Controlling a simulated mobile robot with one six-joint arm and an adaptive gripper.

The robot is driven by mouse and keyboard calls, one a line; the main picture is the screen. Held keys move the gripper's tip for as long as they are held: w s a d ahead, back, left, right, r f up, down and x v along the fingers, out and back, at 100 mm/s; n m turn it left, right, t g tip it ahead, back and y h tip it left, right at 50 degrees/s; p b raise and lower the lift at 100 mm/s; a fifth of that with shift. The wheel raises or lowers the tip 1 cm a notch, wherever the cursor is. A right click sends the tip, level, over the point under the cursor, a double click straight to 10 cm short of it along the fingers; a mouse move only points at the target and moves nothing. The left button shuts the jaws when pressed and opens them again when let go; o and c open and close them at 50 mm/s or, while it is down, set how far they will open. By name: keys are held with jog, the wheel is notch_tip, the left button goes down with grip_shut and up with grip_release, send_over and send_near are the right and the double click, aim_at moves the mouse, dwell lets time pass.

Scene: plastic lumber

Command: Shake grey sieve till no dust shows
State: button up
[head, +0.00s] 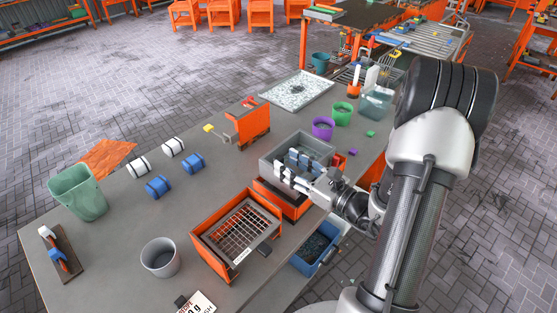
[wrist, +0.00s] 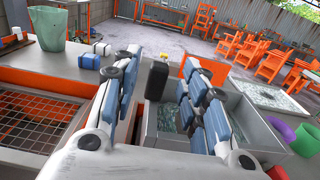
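The grey sieve (head: 268,160) is a square grey box on an orange stand (head: 282,200), right of the table's middle. It also shows in the wrist view (wrist: 262,128), with pale speckled patches on its floor; whether these are dust I cannot tell. My gripper (head: 300,163), with blue pads, is over the sieve. In the wrist view its two fingers (wrist: 160,88) are spread apart. An upright black handle-like block (wrist: 157,78) shows between them, with gaps on both sides. The fingers hide much of the sieve's inside.
An orange box with a mesh (head: 240,228) and black handle stands nearer. A grey cup (head: 160,257), green bucket (head: 77,192), orange upright block (head: 247,122), purple cup (head: 323,128) and green cup (head: 342,112) stand around. A blue bin (head: 315,248) is beside the table edge.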

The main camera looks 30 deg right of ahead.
aim_at(282, 160)
jog(key=shift+x, duration=2.25)
grip_shut()
